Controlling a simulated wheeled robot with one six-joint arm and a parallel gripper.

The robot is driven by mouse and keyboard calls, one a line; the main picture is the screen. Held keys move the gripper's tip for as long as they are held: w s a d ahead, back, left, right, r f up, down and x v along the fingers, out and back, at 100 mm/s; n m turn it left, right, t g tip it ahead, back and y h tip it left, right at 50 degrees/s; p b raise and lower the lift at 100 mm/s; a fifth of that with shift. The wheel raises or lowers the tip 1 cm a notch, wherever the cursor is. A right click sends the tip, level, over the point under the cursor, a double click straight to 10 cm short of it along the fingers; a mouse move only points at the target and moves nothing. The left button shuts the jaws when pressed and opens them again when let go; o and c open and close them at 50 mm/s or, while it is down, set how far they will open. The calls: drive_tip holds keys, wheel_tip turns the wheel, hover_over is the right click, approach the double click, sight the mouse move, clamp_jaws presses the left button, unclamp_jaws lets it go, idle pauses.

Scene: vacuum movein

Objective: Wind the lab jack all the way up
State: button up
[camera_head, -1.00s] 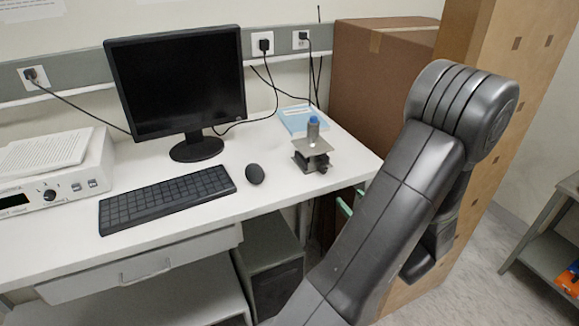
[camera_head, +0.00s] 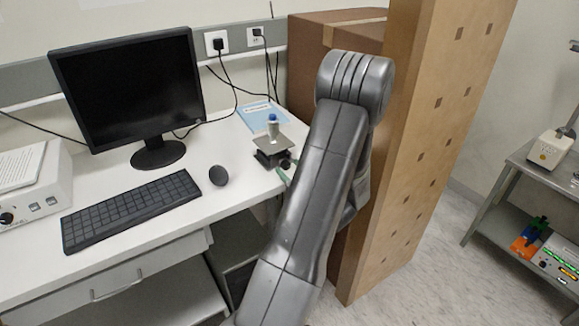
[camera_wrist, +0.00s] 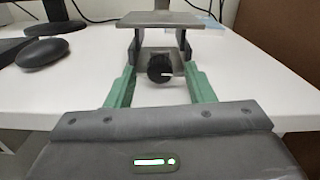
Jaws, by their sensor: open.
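The lab jack (camera_head: 277,151) stands near the right end of the white desk, a small metal stand with a flat top plate. In the head view my arm hides most of the gripper; a bit of green shows beside the jack.
A black mouse (camera_head: 219,175), a keyboard (camera_head: 130,209) and a monitor (camera_head: 130,90) are left of the jack. A blue booklet (camera_head: 262,115) lies behind it. A tall brown carton (camera_head: 430,130) stands right of the desk. The desk (camera_head: 215,205) is clear before the mouse.

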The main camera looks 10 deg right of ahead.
drive_tip(key=shift+w+a, duration=0.2)
drive_tip(key=shift+w, duration=0.2)
drive_tip(key=shift+c, duration=0.2)
drive_tip(key=c, duration=1)
drive_tip(key=shift+o, duration=0.2)
drive_tip(key=shift+m, duration=1.6)
drive_tip(key=o, duration=1)
drive_tip(key=shift+d, duration=0.1)
drive_tip(key=b+v, duration=0.2)
drive_tip(key=v, duration=1.1)
drive_tip(key=shift+s+b, duration=0.3)
drive_tip(key=shift+s, duration=0.1)
